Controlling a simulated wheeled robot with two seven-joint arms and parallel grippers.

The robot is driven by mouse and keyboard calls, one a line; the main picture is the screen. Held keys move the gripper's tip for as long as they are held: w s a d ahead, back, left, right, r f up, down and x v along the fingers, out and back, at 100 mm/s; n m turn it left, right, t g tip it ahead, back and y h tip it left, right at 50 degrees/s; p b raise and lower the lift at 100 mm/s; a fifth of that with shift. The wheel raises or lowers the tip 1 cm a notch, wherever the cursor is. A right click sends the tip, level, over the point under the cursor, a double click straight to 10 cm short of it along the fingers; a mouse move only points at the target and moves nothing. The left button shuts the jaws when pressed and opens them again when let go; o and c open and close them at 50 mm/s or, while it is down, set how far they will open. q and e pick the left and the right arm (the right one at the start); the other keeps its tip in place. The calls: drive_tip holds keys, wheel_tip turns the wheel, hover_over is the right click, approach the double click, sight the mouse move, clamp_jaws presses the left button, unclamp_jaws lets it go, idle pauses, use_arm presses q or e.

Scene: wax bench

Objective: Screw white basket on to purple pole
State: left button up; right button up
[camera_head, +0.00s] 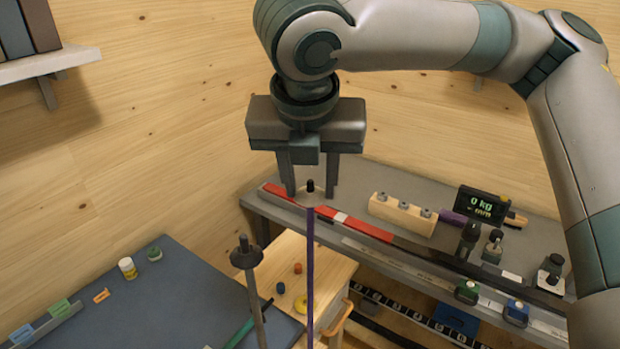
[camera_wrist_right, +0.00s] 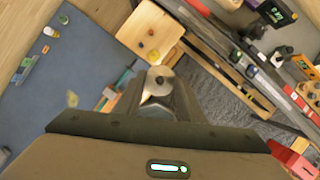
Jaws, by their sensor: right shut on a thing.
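The purple pole (camera_head: 310,262) stands upright in the lower middle of the head view, with a dark tip at its top. A pale disc, which looks like the white basket (camera_head: 318,197), sits around the pole just below this tip. My right gripper (camera_head: 311,195) points down over the pole top with one finger on each side of the disc, shut on it. In the right wrist view the fingers of my right gripper (camera_wrist_right: 158,88) close around the pale basket (camera_wrist_right: 150,99). The basket's thread is too small to make out. My left gripper is not in view.
A second pole with a black basket (camera_head: 246,257) stands just left. A wooden stool (camera_head: 322,262) with small coloured parts is behind. A dark blue mat (camera_head: 150,315) lies at left. The grey bench (camera_head: 262,207) at the right carries a ski, a wooden block (camera_head: 402,213) and a display (camera_head: 482,205).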

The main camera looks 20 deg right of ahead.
drive_tip(key=shift+f, duration=0.1)
drive_tip(key=o, duration=1.1)
drive_tip(key=c, duration=0.3)
drive_tip(key=shift+n+p, duration=0.4)
drive_tip(key=shift+p, duration=0.15)
drive_tip(key=n+p, duration=0.1)
drive_tip(key=n+y+p, duration=0.1)
drive_tip(key=n+p, duration=0.1)
drive_tip(key=n+y+p, duration=0.1)
drive_tip(key=n+p, duration=0.1)
drive_tip(key=shift+d, duration=0.25)
